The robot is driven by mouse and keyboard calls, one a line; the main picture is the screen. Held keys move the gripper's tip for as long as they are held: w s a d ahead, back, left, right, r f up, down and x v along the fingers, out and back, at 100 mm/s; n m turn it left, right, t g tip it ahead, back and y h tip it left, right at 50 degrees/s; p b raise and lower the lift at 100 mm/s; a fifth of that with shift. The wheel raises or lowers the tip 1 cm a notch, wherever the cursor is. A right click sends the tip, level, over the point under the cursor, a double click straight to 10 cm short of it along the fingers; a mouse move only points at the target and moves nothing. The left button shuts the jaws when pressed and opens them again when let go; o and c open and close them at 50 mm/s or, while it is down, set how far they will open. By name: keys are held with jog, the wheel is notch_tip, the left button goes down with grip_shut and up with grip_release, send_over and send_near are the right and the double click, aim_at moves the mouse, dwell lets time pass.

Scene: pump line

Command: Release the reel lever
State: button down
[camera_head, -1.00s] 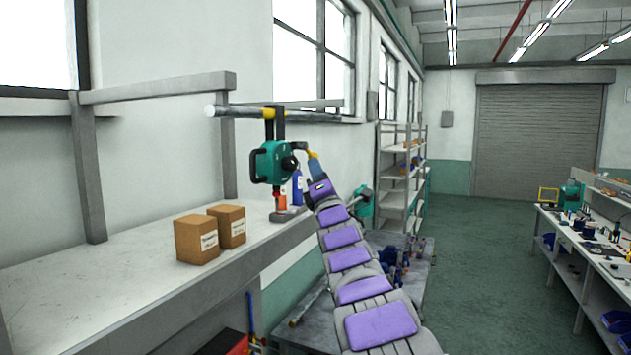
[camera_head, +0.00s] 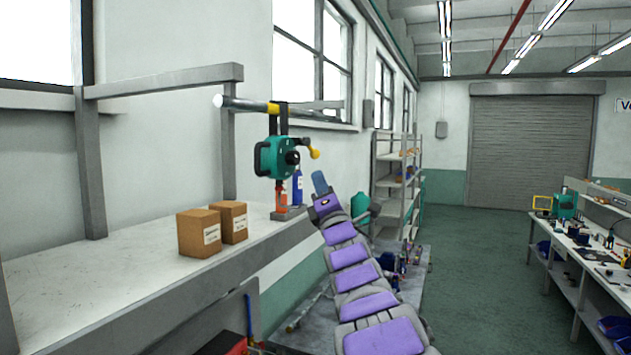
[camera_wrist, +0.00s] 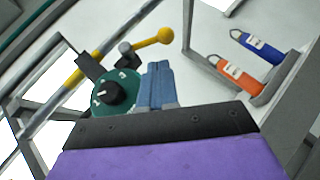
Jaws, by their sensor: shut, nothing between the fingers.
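The teal reel (camera_head: 279,157) with a black dial hangs by a black bracket from a rail above the bench. Its lever (camera_head: 315,153) ends in a yellow knob and sticks out on the right side. In the wrist view, the reel (camera_wrist: 117,92) is left of my gripper and the lever's yellow knob (camera_wrist: 166,35) is above the fingertips. My gripper (camera_head: 320,181) has blue fingers, shut and empty. It is just below and right of the knob, with a visible gap. The fingers also show in the wrist view (camera_wrist: 158,82), close together, partly overlapping the reel's right edge.
The rail (camera_head: 240,104) with a yellow band runs above the bench. Two cardboard boxes (camera_head: 199,233) stand on the bench (camera_head: 140,285). A blue bottle (camera_wrist: 261,47) and an orange bottle (camera_wrist: 239,77) stand below the reel. Open floor (camera_head: 480,260) lies to the right.

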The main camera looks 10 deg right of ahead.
jog(key=s+d+f+m+g+h+b, duration=0.2)
jog(key=s+d+f+m+g+h, duration=0.3)
jog(key=f, duration=0.6)
jog(key=s+d+f+m+g+b, duration=0.15)
jog(key=s+f+m+g, duration=0.25)
jog(key=s+f+m, duration=0.5)
jog(key=s+d+f+m+g+h+b, duration=0.2)
jog(key=s+f+m+g+h+b, duration=0.15)
jog(key=f, duration=0.95)
jog(key=s+a+f+m+g+y+b, duration=0.1)
jog(key=s+a+f+m+g, duration=0.2)
jog(key=s+f, duration=0.5)
jog(key=s+a+f+m+g+y+b, duration=0.1)
jog(key=s+a+f+m+g+y, duration=0.1)
jog(key=s+f+g, duration=0.6)
jog(key=s+a+f+m+g+b, duration=0.1)
jog(key=s+a+f+m+g, duration=0.1)
jog(key=s, duration=0.9)
jog(key=s+a+f+m+g+y+b, duration=0.1)
jog(key=s+a+f, duration=0.2)
jog(key=s, duration=0.9)
jog(key=shift+f+m+g, duration=0.35)
jog(key=shift+f, duration=0.15)
